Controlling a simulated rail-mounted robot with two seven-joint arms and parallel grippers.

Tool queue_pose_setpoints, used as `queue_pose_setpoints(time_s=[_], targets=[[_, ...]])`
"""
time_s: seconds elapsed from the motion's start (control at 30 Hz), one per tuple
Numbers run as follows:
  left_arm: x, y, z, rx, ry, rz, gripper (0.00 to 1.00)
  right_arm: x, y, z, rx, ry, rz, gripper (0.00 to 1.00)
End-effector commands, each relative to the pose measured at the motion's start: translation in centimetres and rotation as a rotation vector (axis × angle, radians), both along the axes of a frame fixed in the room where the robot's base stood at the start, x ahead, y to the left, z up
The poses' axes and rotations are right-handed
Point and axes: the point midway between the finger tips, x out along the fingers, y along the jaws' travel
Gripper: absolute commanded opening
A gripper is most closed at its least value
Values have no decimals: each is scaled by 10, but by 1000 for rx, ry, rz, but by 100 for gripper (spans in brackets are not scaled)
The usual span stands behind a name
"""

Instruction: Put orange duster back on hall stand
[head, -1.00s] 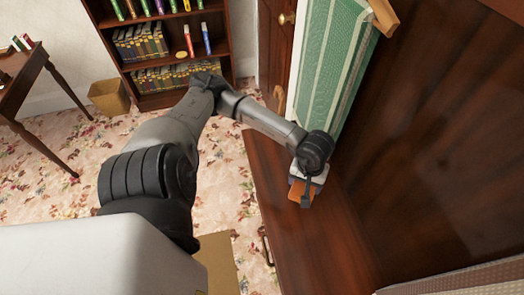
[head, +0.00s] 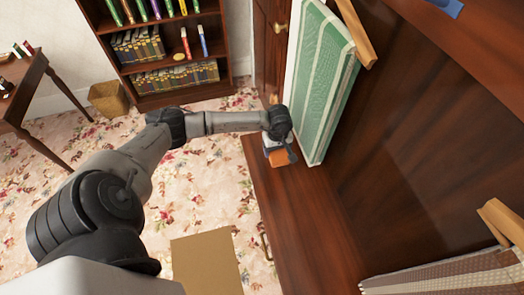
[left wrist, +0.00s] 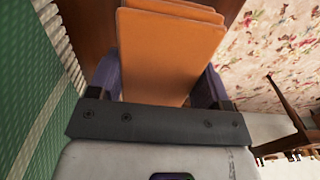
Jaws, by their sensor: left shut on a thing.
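The orange duster (head: 279,159) is in my left gripper (head: 280,150) over the far end of the hall stand's brown wooden seat (head: 310,235). I cannot tell whether it touches the seat. In the left wrist view the folded orange duster (left wrist: 168,55) lies between the two purple-grey fingers of my left gripper (left wrist: 160,82), which is shut on it. The hall stand's dark back panel (head: 420,130) rises on the right. My right gripper is not in view.
A green-and-white cloth (head: 322,85) hangs from a wooden peg (head: 358,35) close beside my left gripper. A checked cloth (head: 450,275) hangs near another peg (head: 503,222). A bookcase (head: 165,85) stands at the back. The near seat is clear.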

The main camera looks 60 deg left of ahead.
Motion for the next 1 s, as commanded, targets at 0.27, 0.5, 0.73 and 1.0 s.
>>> queue_pose_setpoints(time_s=[0.27,0.5,0.73,1.0], targets=[[-12,46,-29,-1,0,3,50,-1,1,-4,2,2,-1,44],[-16,60,-37,-1,-1,-1,50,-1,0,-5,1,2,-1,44],[-16,60,-52,-3,-1,1,50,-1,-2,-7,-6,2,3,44],[-16,60,-78,-1,-1,0,50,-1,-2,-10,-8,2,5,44]])
